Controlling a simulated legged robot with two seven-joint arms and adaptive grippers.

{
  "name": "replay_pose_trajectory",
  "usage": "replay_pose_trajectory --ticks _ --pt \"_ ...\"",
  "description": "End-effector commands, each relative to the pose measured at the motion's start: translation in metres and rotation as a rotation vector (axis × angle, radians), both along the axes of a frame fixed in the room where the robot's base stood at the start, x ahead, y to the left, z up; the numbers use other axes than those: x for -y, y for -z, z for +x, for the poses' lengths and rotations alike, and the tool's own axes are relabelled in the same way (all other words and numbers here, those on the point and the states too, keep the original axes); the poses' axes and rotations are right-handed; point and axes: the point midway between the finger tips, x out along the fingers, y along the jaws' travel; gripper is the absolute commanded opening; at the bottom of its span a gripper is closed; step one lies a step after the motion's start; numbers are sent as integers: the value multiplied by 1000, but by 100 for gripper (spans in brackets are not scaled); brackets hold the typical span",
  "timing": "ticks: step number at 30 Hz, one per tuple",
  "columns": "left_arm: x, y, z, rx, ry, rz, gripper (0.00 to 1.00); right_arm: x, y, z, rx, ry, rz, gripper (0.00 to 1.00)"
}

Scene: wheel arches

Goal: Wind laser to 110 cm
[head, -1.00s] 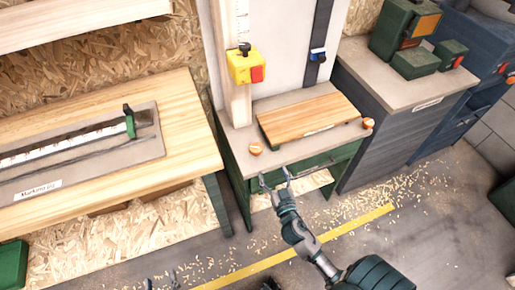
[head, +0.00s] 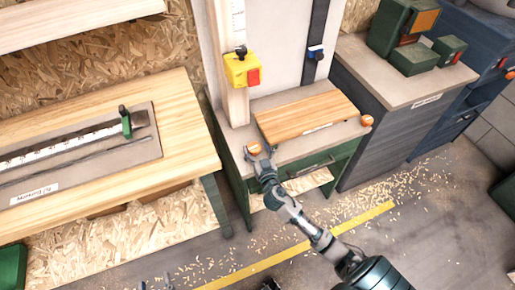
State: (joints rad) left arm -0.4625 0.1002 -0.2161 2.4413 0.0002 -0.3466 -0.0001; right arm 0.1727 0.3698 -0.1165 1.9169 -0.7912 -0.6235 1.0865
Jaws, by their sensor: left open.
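A yellow box with a red side and a black knob (head: 242,68) sits on a pale upright post with a scale strip (head: 237,18). A small blue device (head: 316,52) sits on a dark vertical strip to its right. I cannot tell which is the laser, and no height reading is legible. An orange knob (head: 254,148) is at the bench's left front and another (head: 367,120) at its right. My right gripper (head: 260,152) is at the left knob, its fingers around or beside it; its grip is unclear. My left gripper (head: 155,284) is open and empty at the bottom edge, partly cut off.
A wooden board (head: 305,117) lies on the grey bench top between the knobs. A wooden table (head: 190,130) with a marking jig (head: 80,160) stands at left. A grey cabinet (head: 395,75) with green boxes (head: 412,60) is at right. Shavings cover the floor.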

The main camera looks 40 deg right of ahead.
Motion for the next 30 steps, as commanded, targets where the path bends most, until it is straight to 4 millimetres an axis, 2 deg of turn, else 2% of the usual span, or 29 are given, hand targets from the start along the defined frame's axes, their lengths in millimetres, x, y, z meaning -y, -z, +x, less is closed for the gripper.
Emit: replay_pose_trajectory --ticks 1,6,30 --pt "-1 1 0 0 -1 3 63 0 0 0 -2 3 -2 62" --pt "-4 2 0 -2 0 15 63 0 0 -1 2 -2 2 20" --pt "-3 3 -1 -6 0 12 63 1 -2 0 7 -5 4 18"
